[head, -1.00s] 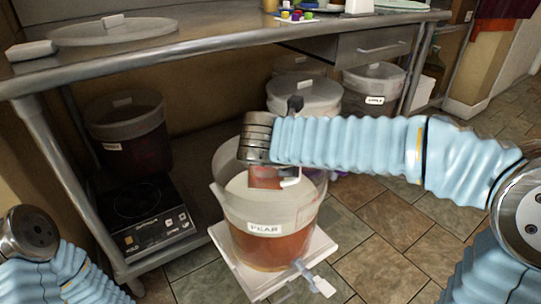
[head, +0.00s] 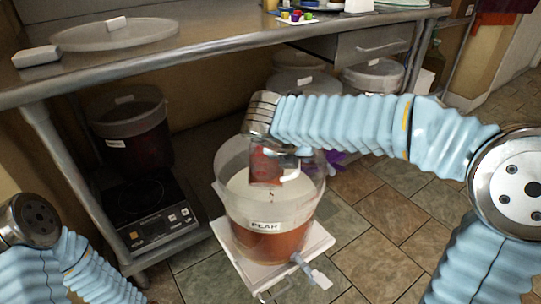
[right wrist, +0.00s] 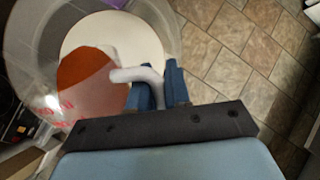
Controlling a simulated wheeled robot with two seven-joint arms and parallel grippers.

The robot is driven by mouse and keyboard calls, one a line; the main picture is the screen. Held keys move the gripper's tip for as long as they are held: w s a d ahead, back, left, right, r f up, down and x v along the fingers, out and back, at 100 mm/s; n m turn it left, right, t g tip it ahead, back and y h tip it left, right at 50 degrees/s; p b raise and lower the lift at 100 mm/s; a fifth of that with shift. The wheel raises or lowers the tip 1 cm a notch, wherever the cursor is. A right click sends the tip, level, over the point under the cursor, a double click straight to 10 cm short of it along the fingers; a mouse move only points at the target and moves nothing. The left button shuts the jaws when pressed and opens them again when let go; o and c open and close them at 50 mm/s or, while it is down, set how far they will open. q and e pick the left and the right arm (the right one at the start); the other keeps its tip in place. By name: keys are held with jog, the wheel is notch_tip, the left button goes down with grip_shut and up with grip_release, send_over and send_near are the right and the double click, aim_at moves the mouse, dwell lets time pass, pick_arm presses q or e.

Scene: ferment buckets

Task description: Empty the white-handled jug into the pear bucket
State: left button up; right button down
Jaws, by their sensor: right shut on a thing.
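The pear bucket (head: 265,225), clear with a PEAR label, holds orange-brown liquid with a pale surface. The jug (head: 266,166), with red-orange contents, is tilted over the bucket's mouth. Small dark red specks show just below it, maybe drops. In the right wrist view the jug (right wrist: 92,85) is over the pale surface, and its white handle (right wrist: 140,76) is between the blue fingers of my right gripper (right wrist: 160,88), shut on it. The fingers are mostly hidden by the wrist in the head view. My left arm is at the lower left; its gripper is not in view.
The bucket stands on a white platform (head: 318,240), its tap (head: 312,270) toward me. A hot plate (head: 150,207) and a dark bucket (head: 130,130) are at left under the steel table (head: 200,48). Other lidded buckets (head: 373,76) stand behind. Tiled floor at right is clear.

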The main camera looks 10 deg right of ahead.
pick_arm(q)
jog(key=shift+s+d+r+p, duration=0.1)
jog(key=shift+d+r+p, duration=0.1)
jog(key=shift+r+p, duration=0.4)
jog(key=shift+s+d+r+p, duration=0.1)
jog(key=shift+d+r+p, duration=0.05)
jog(key=shift+r+p, duration=0.4)
pick_arm(e)
jog(key=shift+w+d+f+g+y, duration=0.1)
jog(key=shift+w+f+g+y, duration=0.15)
jog(key=shift+g+y, duration=0.35)
dwell(0.4)
pick_arm(q)
notch_tip(320, 180, up, 7)
jog(key=d+p, duration=0.1)
jog(key=p, duration=0.6)
jog(key=shift+s+d, duration=0.25)
pick_arm(e)
jog(key=shift+w+d+r+n+g+y, duration=0.1)
jog(key=shift+w+r+n+g+y, duration=0.35)
jog(key=shift+g, duration=0.45)
pick_arm(q)
jog(key=shift+r+p, duration=0.5)
pick_arm(e)
jog(key=shift+w+d+f, duration=0.1)
jog(key=shift+w+f, duration=0.2)
jog(key=shift+w, duration=0.05)
